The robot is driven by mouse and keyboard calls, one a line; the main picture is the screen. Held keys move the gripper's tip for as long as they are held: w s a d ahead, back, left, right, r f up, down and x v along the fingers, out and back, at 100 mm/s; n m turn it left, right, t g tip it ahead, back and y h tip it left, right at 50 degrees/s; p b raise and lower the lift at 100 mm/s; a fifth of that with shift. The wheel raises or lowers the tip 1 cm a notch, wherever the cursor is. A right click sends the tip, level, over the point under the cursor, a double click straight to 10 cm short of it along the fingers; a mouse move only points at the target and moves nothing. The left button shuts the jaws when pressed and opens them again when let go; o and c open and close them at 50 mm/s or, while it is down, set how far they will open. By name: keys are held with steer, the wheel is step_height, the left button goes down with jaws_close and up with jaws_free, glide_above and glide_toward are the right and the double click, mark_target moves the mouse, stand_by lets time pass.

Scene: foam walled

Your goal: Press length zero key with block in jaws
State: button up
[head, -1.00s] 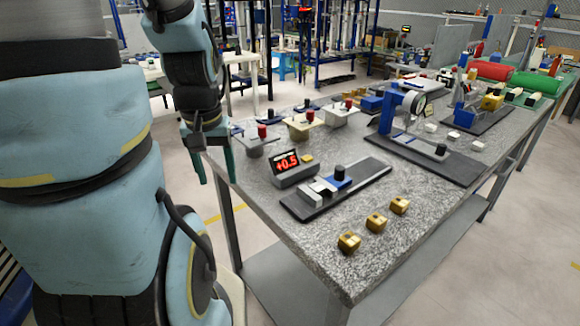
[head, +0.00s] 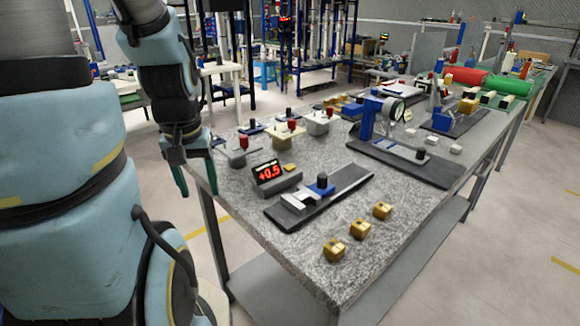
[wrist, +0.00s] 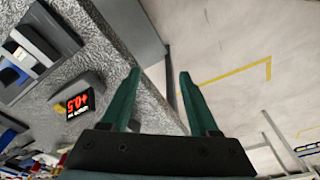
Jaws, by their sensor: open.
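The grey readout box (head: 275,180) stands on the granite table and its red display shows +0.5. A small yellow key (head: 289,167) sits on its right side. The length gauge (head: 335,194) lies in front of it, a dark base with pale jaws (head: 297,201) and a blue slide with a black knob (head: 321,181). I cannot tell whether a block sits between the jaws. My gripper (head: 197,185) is open and empty, fingers down, beyond the table's left edge. In the wrist view my gripper (wrist: 160,75) points at the table edge and floor, with the display (wrist: 78,103) to the left.
Several brass blocks, one of them nearest the front (head: 333,251), lie on the right front of the table. Fixtures with red knobs (head: 243,143) stand behind the readout. A dial gauge stand (head: 372,118) is at the back right.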

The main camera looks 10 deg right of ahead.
jaws_close()
stand_by(1.5)
